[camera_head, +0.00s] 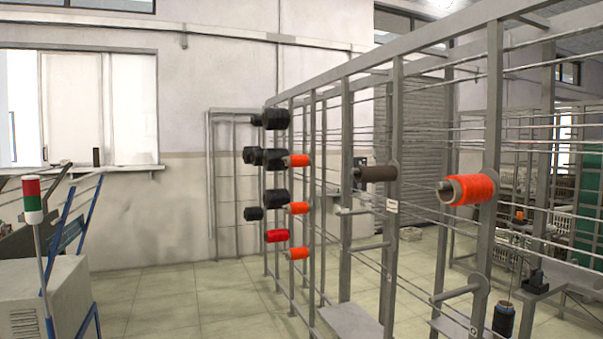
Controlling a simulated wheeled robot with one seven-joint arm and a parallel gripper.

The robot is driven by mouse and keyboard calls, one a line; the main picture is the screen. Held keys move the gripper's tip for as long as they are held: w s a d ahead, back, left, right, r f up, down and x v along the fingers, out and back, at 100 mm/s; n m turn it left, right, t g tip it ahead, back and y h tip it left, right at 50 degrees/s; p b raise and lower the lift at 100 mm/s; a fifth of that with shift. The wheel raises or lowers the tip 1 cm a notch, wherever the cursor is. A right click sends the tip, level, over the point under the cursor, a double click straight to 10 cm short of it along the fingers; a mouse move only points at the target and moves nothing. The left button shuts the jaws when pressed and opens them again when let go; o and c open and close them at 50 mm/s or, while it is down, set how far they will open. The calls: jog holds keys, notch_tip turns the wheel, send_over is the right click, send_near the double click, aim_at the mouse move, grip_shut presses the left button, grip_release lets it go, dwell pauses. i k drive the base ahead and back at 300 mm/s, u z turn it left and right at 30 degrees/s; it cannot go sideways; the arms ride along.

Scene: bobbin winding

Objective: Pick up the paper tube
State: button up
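A brown, bare tube (376,174), which looks like the paper tube, sits sideways on a peg of the grey metal rack at the middle right. It has no thread on it, and its right end meets a round plate on the rack post. An orange bobbin (470,189) on a pale tube core sits on a nearer post to its right. My gripper is not in view.
The grey rack (398,120) runs from the centre to the right, with several orange, red and black bobbins farther back. An empty peg (455,293) juts out low at the right. A machine with a red-green signal light (33,193) stands at the left. The tiled floor (185,310) between is clear.

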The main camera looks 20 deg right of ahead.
aim_at(383, 173)
jog(key=z, duration=0.25)
jog(key=i, duration=1.5)
jog(key=z, duration=0.7)
